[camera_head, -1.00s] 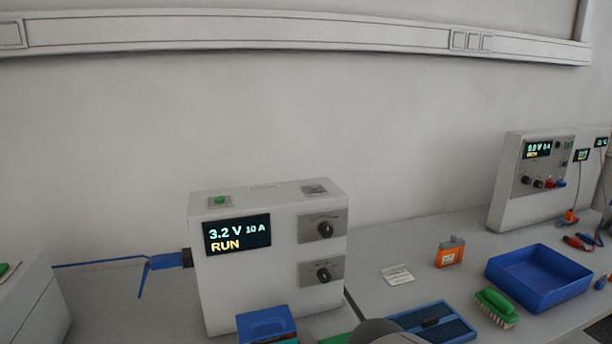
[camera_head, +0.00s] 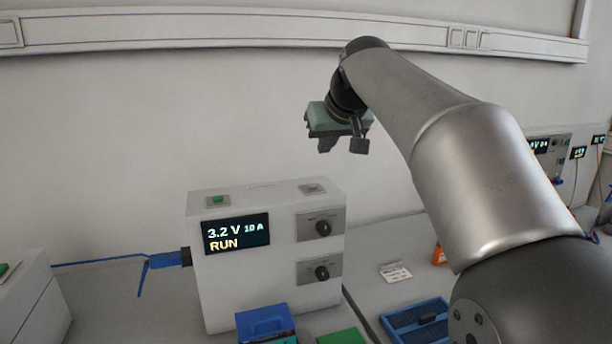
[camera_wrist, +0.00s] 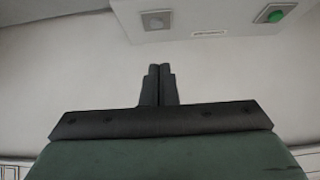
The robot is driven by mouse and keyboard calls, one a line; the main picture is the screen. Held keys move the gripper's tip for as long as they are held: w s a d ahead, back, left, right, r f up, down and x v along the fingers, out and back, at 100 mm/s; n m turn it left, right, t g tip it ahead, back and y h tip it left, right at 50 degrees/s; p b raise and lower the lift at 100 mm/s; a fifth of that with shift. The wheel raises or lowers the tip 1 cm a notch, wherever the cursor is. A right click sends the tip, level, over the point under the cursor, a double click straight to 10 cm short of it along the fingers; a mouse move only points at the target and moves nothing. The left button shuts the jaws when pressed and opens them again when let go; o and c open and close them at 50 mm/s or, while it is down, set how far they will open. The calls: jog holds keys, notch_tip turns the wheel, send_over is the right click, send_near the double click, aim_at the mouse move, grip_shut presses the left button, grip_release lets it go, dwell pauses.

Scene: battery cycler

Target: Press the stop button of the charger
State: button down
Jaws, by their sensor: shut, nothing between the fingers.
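The charger (camera_head: 240,290) is a white box whose display (camera_head: 236,233) reads 3.2 V, 10 A and RUN. A green button (camera_head: 217,200) sits on its top at the left, and a grey plate (camera_head: 312,189) at the top right. In the wrist view the green button (camera_wrist: 275,14) is at the upper right and the grey plate (camera_wrist: 156,20) is at the top, left of centre; any marking on either is too small to read. My gripper (camera_head: 325,146) is shut and empty, above the charger's right part and apart from it. Its closed fingers (camera_wrist: 159,68) point toward the plate's side.
Two dark knobs (camera_head: 323,228) (camera_head: 322,273) are on the charger's front. A blue cable (camera_head: 147,262) leaves its left side. A blue box (camera_head: 264,325) and a blue tray (camera_head: 400,325) lie in front. My arm hides much of the right side.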

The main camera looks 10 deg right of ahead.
jog(key=shift+w+d+r, duration=0.15)
jog(key=shift+w+r, duration=0.1)
jog(key=shift+r, duration=0.4)
jog(key=p, duration=0.1)
send_over(315, 192)
notch_tip(315, 192, down, 7)
notch_tip(315, 192, down, 2)
jog(key=shift+w+f, duration=0.1)
jog(key=shift+f, duration=0.9)
jog(key=shift+f, duration=0.1)
